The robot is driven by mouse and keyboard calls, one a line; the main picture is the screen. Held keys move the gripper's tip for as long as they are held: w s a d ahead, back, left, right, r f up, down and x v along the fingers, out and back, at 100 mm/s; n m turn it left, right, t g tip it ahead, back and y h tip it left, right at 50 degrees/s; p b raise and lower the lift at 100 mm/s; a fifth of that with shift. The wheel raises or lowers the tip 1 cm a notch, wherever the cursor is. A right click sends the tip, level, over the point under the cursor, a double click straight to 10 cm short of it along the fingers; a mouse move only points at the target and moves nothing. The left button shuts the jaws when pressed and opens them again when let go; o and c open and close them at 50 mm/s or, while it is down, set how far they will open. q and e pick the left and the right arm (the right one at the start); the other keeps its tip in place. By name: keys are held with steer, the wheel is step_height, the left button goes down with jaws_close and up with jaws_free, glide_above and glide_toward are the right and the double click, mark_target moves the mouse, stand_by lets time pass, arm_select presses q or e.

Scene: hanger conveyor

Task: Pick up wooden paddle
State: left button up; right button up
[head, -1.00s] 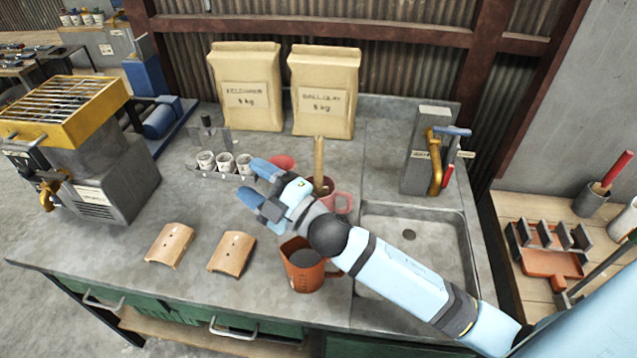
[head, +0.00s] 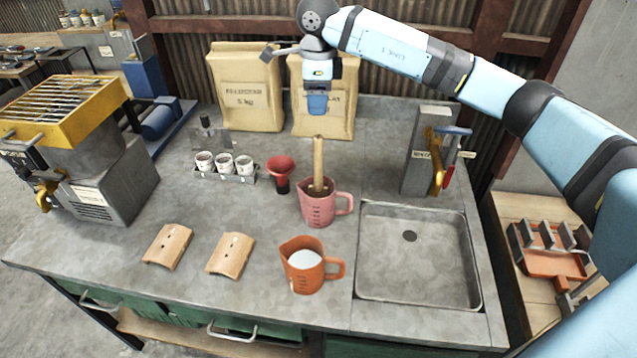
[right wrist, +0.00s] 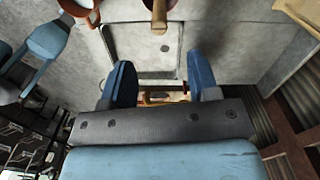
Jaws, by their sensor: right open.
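The wooden paddle (head: 318,160) stands almost upright in a pink measuring jug (head: 316,210) on the worktop, with its handle sticking up above the rim. The paddle's handle (right wrist: 159,16) also shows at the top of the right wrist view. My right gripper (head: 317,112) points down above and slightly behind the handle, apart from it. In the right wrist view its two blue fingers (right wrist: 160,80) are spread with nothing between them. My left gripper is not in the head view.
An orange jug (head: 303,272) with white contents stands in front of the pink jug. A red funnel-like cup (head: 280,172) is just left of it. The sink (head: 430,285) and tap (head: 436,165) are to the right. Two paper bags (head: 246,90) stand behind. Two curved tiles lie front left.

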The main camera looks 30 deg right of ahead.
mark_target(318, 149)
steer(key=shift+d+f, duration=0.25)
steer(key=shift+f, duration=0.15)
step_height(318, 149, down, 7)
steer(key=shift+f+p, duration=0.2)
steer(key=shift+p, duration=0.65)
steer(key=f+p, duration=0.1)
steer(key=f, duration=0.1)
steer(key=f+p, duration=0.1)
steer(key=f, duration=0.2)
steer(key=shift+s+a, duration=0.2)
steer(key=shift+f, duration=0.15)
steer(key=c, duration=1)
